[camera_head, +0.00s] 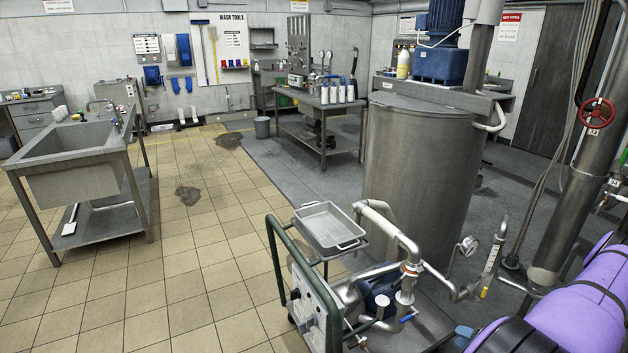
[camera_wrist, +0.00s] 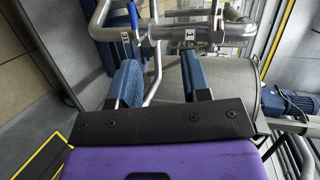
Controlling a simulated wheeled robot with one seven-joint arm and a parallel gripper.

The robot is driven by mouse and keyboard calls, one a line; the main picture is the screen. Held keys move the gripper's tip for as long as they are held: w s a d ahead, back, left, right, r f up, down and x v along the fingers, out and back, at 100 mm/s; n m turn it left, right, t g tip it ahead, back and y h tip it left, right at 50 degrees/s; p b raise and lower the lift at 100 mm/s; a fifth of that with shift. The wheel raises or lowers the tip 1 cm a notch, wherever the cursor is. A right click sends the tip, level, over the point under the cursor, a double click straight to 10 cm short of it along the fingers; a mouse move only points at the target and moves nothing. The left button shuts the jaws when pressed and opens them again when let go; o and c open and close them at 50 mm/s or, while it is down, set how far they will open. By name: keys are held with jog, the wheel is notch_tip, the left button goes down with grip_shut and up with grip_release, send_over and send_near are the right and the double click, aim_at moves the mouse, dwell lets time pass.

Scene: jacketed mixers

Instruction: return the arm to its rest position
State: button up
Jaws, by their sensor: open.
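My gripper (camera_wrist: 160,75) is open, its two blue-padded fingers spread apart with nothing held between them. In the wrist view the fingers point toward steel pipework (camera_wrist: 170,34) with a blue lever (camera_wrist: 132,16). Whether a finger touches the pipe or lever cannot be told. In the head view my purple arm reaches in at the lower right, and the gripper end is mostly cut off by the bottom edge.
A pump cart with a green handle (camera_head: 275,262) carries a metal tray (camera_head: 331,226). Behind it stands a large steel tank (camera_head: 418,175). A pressure gauge (camera_head: 468,246) and a vertical pipe with a red handwheel (camera_head: 597,113) are near my arm. Tiled floor (camera_head: 150,290) is open at left.

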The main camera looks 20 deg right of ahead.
jog(key=w+r+n+g+y, duration=0.3)
jog(key=w+r, duration=0.4)
jog(key=r, duration=0.6)
jog(key=w+a+r+n+g, duration=0.25)
jog(key=a+r, duration=0.25)
jog(key=r, duration=0.6)
jog(key=w+a+r+n+g, duration=0.2)
jog(key=w+a+r+g, duration=0.15)
jog(key=a+r, duration=0.45)
jog(key=w+a+r+n+g, duration=0.2)
jog(key=a+r+g, duration=0.1)
jog(key=r, duration=1)
jog(key=s+a+r+n+h, duration=0.1)
jog(key=s+a+r+h, duration=0.15)
jog(key=a+r, duration=0.55)
jog(key=s+a+r+n+h, duration=0.2)
jog(key=s+a+r, duration=0.2)
jog(key=a+r, duration=0.3)
jog(key=s+a+r+t+h, duration=0.1)
jog(key=s+a+r, duration=0.1)
jog(key=s, duration=0.3)
jog(key=s+a+r+t+h, duration=0.1)
jog(key=s+a+r, duration=0.2)
jog(key=s, duration=0.2)
jog(key=s+a+r+n+t+h, duration=0.1)
jog(key=s+a+r+h, duration=0.1)
jog(key=s, duration=0.3)
jog(key=shift+s+a+r, duration=0.25)
jog(key=shift+s+a, duration=0.05)
jog(key=shift+a, duration=0.05)
